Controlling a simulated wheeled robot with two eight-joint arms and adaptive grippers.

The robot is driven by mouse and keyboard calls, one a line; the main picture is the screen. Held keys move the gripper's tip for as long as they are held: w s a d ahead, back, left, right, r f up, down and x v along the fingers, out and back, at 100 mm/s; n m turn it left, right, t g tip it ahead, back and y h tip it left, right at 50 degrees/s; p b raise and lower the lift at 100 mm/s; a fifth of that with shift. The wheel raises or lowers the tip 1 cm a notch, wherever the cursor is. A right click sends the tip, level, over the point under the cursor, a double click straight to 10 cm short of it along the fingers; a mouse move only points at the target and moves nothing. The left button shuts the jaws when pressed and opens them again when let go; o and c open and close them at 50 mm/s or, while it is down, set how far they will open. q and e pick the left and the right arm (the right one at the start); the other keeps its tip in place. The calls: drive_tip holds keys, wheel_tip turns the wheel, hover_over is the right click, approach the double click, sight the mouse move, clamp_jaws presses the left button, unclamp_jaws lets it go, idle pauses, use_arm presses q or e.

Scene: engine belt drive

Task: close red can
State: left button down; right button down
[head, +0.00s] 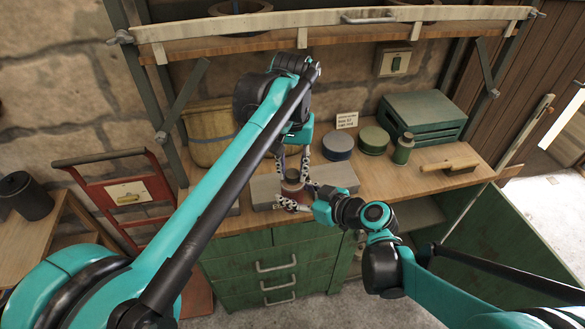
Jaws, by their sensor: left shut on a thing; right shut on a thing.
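A small reddish can (296,190) stands on a grey block (338,177) near the front edge of the workbench, below the middle of the head view. A dark round piece, seemingly its lid (292,174), is at the top of the can; I cannot tell whether it is seated or just above. My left gripper (293,166) reaches down from above, its fingers on either side of this dark piece and shut on it. My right gripper (294,197) comes in from the right, low down, and is shut around the can's body. The fingers hide part of the can.
On the workbench (400,185) to the right are a blue round tin (338,147), a green round tin (374,140), a small green canister (403,149), a wooden-handled tool (449,166) and a green crate (424,117). A shelf (330,28) hangs above.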

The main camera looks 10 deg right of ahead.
use_arm(q)
drive_tip(key=c, duration=1)
unclamp_jaws()
drive_tip(key=shift+c, duration=0.2)
wheel_tip(320, 180, up, 12)
